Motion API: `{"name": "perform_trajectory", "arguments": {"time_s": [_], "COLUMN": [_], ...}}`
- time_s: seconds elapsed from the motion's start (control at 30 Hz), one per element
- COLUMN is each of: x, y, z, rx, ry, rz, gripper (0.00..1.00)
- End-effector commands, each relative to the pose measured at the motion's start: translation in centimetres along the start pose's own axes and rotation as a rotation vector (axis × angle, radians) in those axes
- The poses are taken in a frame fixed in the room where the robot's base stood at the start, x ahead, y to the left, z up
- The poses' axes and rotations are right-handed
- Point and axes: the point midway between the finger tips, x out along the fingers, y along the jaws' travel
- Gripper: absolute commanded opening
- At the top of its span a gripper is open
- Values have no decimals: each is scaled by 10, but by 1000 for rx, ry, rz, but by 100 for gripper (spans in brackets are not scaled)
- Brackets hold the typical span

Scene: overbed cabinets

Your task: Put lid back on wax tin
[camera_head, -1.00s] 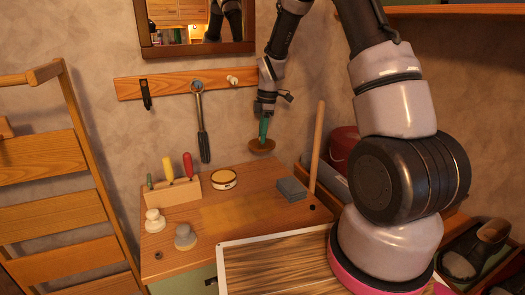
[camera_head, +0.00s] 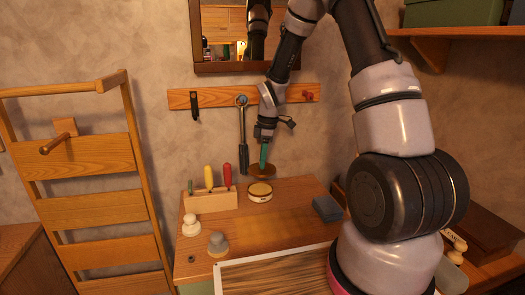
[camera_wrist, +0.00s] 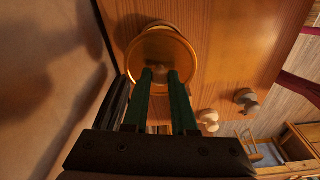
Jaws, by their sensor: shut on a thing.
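The wax tin (camera_head: 260,194) is a short round can with a cream side and an amber top, standing on the wooden table behind its middle. My gripper (camera_head: 263,164), with green fingers, is shut on the brown round lid (camera_head: 262,172). The lid hangs almost level just above the tin, apart from it by a small gap. In the wrist view, the fingertips (camera_wrist: 160,76) pinch a small knob at the centre of the lid (camera_wrist: 150,52). The lid hides most of what lies under it; how well it lines up with the tin is hard to tell.
A wooden block (camera_head: 212,201) with upright colour-handled tools stands left of the tin. A white knob-shaped piece (camera_head: 191,227) and a grey one (camera_head: 217,245) stand at the front left. A grey-blue block (camera_head: 327,209) lies right. The wall rail (camera_head: 215,98) is behind. The table middle is clear.

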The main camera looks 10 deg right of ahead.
Motion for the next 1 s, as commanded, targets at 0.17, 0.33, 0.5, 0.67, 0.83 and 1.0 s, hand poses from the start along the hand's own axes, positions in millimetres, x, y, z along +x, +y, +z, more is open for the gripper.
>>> {"name": "perform_trajectory", "arguments": {"time_s": [0.17, 0.33, 0.5, 0.67, 0.83, 1.0], "x": [10, 24, 41, 54, 62, 65], "y": [-1, -1, -2, -1, -1, -1], "z": [1, 3, 5, 7, 8, 8], "rx": [7, 5, 5, 6, 6, 6], "ry": [1, 0, 0, 0, 0, 1], "rz": [0, -1, -2, -1, 0, 1], "gripper": [0, 0, 0, 0, 0, 0]}}
